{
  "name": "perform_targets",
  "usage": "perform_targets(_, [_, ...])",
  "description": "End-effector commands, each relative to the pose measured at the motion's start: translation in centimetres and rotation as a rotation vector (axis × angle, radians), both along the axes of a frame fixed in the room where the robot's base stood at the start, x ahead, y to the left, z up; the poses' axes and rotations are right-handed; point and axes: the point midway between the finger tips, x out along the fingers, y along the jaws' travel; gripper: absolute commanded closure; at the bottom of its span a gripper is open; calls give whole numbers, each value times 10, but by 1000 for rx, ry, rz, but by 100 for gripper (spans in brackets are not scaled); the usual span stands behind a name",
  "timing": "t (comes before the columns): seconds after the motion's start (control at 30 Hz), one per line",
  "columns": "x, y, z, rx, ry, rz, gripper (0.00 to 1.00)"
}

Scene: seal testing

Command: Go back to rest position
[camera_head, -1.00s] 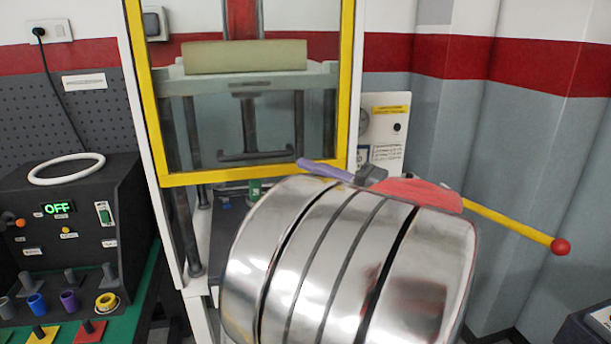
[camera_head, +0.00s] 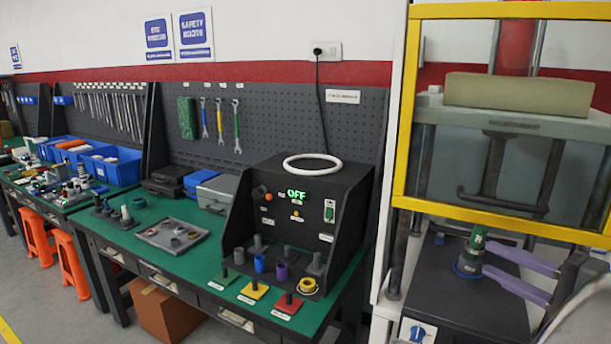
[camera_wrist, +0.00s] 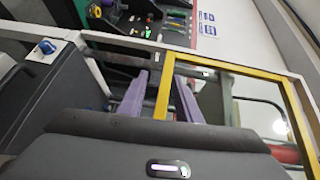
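My gripper (camera_head: 488,258) shows at the right of the head view, with two purple fingers spread apart and nothing between them. From this view I cannot tell how far the tips are from the part. In the wrist view my gripper (camera_wrist: 165,75) is also open, with a wide gap between the fingers and a yellow frame crossing the view there.
The press has a yellow-framed guard (camera_head: 520,212) above the dark platform (camera_head: 465,310). Left of it, a black test box (camera_head: 345,215) reading OFF, with a white ring (camera_head: 312,163) on top, stands on a green workbench (camera_head: 150,212). A grey tray (camera_head: 172,236) holds small rings.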

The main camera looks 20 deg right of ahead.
Motion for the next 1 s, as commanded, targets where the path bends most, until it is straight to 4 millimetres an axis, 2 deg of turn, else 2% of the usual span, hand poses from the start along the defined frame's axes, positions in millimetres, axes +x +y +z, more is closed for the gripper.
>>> perform_targets(0.03, [12, 18, -11, 11, 52, 48, 69])
perform_targets(0.2, [35, 72, -52, 30, 238, 178, 69])
perform_targets(0.4, [43, 130, -96, 8, 453, 310, 69])
perform_targets(0.7, [30, 196, -153, -117, 751, 469, 69])
perform_targets(1.0, [5, 232, -194, -345, 986, 578, 69])
